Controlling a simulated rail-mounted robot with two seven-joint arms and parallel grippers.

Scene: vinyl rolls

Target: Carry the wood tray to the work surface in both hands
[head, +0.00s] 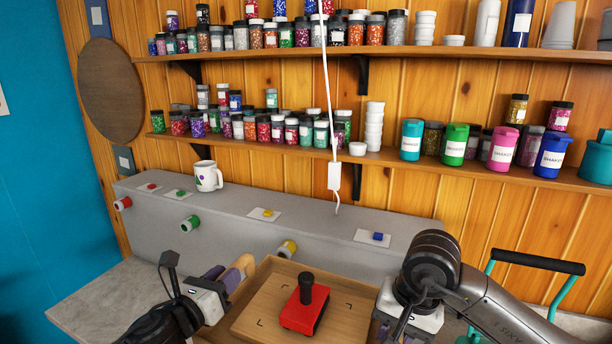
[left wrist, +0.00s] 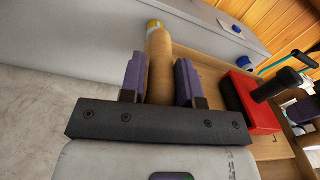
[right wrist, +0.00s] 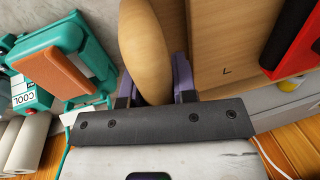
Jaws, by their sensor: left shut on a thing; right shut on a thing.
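The wood tray (head: 262,312) is at the bottom middle of the head view, in front of the grey bench-like block. My left gripper (head: 236,274) is shut on the tray's left handle, a rounded wooden bar (left wrist: 158,68) between the purple fingers in the left wrist view. My right gripper (right wrist: 155,85) is shut on the other rounded handle (right wrist: 145,45); in the head view my arm hides most of this grip. A red block with a black knob (head: 305,310) sits on the tray between corner marks. The tray's near edge is cut off.
The grey block (head: 230,220) behind the tray has colored roll ends in its front and a mug (head: 208,176) on top. A teal press (right wrist: 65,50) stands close beside the right handle. Pale counter (head: 90,295) is clear at left. Shelves of jars (head: 270,128) line the wall.

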